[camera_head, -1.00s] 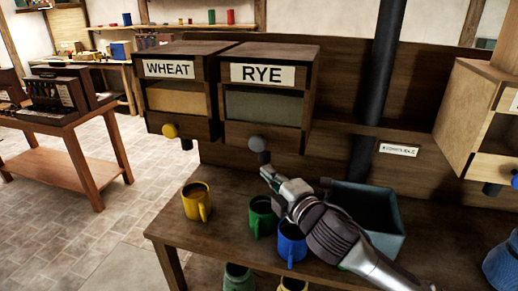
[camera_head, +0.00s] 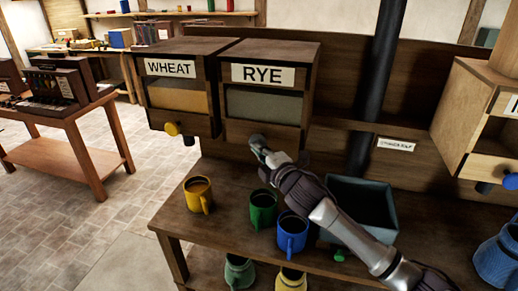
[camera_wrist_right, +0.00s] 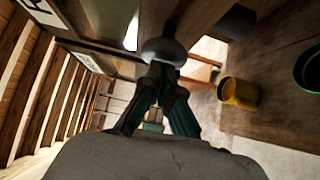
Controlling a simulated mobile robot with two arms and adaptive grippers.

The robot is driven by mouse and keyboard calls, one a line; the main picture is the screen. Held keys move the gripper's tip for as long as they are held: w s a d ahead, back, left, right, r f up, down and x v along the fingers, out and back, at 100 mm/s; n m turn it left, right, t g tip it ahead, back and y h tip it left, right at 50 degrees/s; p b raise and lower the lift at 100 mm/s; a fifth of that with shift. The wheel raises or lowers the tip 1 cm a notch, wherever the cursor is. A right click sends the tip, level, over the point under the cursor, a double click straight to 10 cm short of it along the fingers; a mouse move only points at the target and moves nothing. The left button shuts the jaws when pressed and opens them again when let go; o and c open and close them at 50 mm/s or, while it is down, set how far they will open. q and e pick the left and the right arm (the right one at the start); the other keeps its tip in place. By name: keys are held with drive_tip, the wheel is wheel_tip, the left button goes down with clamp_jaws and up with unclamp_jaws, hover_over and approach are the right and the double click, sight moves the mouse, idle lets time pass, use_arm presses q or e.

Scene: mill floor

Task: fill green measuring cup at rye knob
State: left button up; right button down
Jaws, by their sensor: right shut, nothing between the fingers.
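The rye bin (camera_head: 266,103) hangs at the back, with a RYE label and a grey window. Its grey knob (camera_head: 257,140) is mostly covered by my right gripper (camera_head: 262,150). In the right wrist view the round knob (camera_wrist_right: 163,50) is just beyond the tips of my right gripper (camera_wrist_right: 162,74). The fingers are closed with nothing between them; I cannot tell if they touch the knob. The green measuring cup (camera_head: 263,208) stands upright on the bench below, and part of it shows in the right wrist view (camera_wrist_right: 306,72). My left gripper is not in view.
A yellow cup (camera_head: 198,194) stands left of the green cup and a blue cup (camera_head: 292,236) right of it. A teal open box (camera_head: 347,196) sits under my right forearm. The wheat bin (camera_head: 180,95) with its yellow knob (camera_head: 171,129) adjoins on the left.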

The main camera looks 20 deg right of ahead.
sight(265, 144)
drive_tip(key=w+d, duration=0.2)
drive_tip(key=shift+w+r, duration=0.1)
drive_tip(key=shift+w, duration=0.25)
drive_tip(key=shift+r, duration=0.1)
drive_tip(key=shift+d+r, duration=0.1)
idle(1.6)
idle(4.1)
